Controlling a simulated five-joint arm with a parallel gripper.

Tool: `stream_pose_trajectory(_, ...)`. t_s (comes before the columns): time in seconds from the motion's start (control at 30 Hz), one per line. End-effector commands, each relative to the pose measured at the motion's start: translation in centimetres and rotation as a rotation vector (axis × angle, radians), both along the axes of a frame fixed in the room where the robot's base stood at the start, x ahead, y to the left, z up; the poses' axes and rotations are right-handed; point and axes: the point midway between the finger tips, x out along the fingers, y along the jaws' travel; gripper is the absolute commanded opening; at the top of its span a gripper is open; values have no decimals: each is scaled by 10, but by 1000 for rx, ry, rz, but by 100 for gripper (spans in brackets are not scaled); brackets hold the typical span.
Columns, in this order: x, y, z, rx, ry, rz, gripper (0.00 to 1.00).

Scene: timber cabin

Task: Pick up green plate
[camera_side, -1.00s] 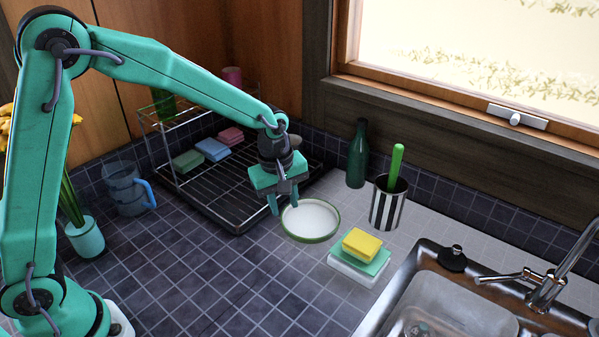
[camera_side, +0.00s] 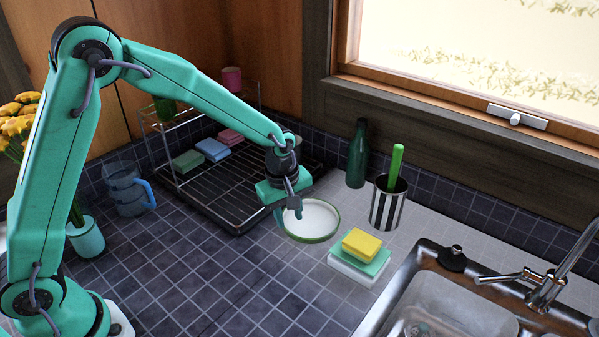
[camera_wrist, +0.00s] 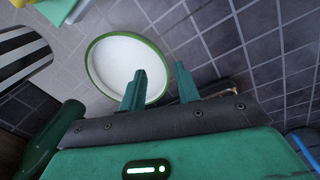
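The green plate (camera_side: 316,225) is a shallow white dish with a green rim, lying flat on the tiled counter. It also shows in the wrist view (camera_wrist: 112,62), upper left of centre. My gripper (camera_side: 286,217) is low at the plate's left edge in the side view. In the wrist view its two fingers (camera_wrist: 161,90) are apart with nothing held between them. One finger overlaps the plate's inside in the picture and the other is outside the rim, so the near rim lies between them. Whether a finger touches the plate I cannot tell.
A black dish rack (camera_side: 235,190) stands close behind my gripper. Stacked sponges (camera_side: 362,243) lie right of the plate, a striped cup (camera_side: 388,203) and green bottle (camera_side: 357,160) behind it. The sink (camera_side: 440,300) is at lower right. Front counter tiles are clear.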

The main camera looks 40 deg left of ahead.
Motion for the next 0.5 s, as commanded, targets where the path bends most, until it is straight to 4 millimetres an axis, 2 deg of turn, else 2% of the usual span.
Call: stream_pose_trajectory(0.5,5,1,-47,1,2,0,32)
